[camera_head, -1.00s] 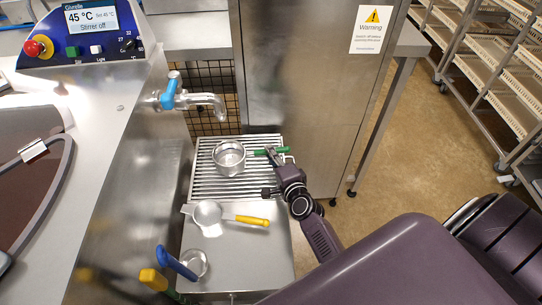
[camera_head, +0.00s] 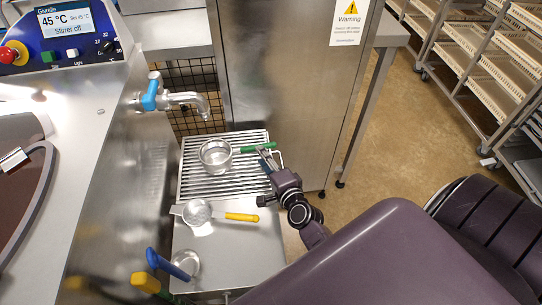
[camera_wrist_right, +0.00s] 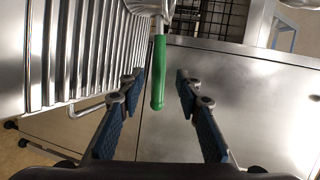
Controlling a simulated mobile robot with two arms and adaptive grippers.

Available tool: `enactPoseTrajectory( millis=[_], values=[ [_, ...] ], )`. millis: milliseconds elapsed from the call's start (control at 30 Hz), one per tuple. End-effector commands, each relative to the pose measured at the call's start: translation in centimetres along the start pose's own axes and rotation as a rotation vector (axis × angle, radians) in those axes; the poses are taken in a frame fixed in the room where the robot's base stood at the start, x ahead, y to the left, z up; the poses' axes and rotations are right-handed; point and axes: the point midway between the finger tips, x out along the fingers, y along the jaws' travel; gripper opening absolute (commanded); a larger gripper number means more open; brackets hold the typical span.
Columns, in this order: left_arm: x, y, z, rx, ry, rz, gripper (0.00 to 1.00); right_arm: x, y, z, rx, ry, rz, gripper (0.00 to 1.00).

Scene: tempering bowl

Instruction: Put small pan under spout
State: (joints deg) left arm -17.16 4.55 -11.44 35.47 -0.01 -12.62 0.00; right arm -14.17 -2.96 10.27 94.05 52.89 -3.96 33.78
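The small steel pan (camera_head: 215,156) with a green handle (camera_head: 259,148) stands upright on the slatted rack (camera_head: 195,182), its handle pointing right. The spout (camera_head: 203,102) of the blue-handled tap shows just above the pan in the head view; I cannot tell whether it is directly over the bowl. My right gripper (camera_head: 266,160) is at the handle's right end. In the right wrist view, the gripper (camera_wrist_right: 157,82) is open, with the green handle (camera_wrist_right: 158,72) between its fingers and gaps on both sides. The pan's bowl is mostly out of that view. My left gripper is not in view.
A steel scoop with a yellow handle (camera_head: 242,217) lies on the tray (camera_head: 240,262) in front of the rack. A small cup with a blue handle (camera_head: 173,265) is at its left. A steel cabinet (camera_head: 285,90) stands behind. The machine panel (camera_head: 62,40) is at upper left.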

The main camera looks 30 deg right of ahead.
Motion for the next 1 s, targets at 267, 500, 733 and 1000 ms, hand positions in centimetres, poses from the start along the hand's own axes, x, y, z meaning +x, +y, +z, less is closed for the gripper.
enactPoseTrajectory(
  millis=[267,500,733,1000],
  values=[
    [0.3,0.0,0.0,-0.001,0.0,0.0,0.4,-5.3,0.2,0.1,-0.001,-0.001,0.001,0.32],
    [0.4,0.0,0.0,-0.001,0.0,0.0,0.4,-7.0,0.0,0.0,0.0,0.0,-0.001,0.32],
    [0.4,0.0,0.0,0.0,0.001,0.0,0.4,-7.1,-0.1,0.0,0.0,0.0,-0.001,0.32],
    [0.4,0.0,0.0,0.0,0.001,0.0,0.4,-7.1,0.0,0.0,0.0,0.0,-0.001,0.32]
  ],
)
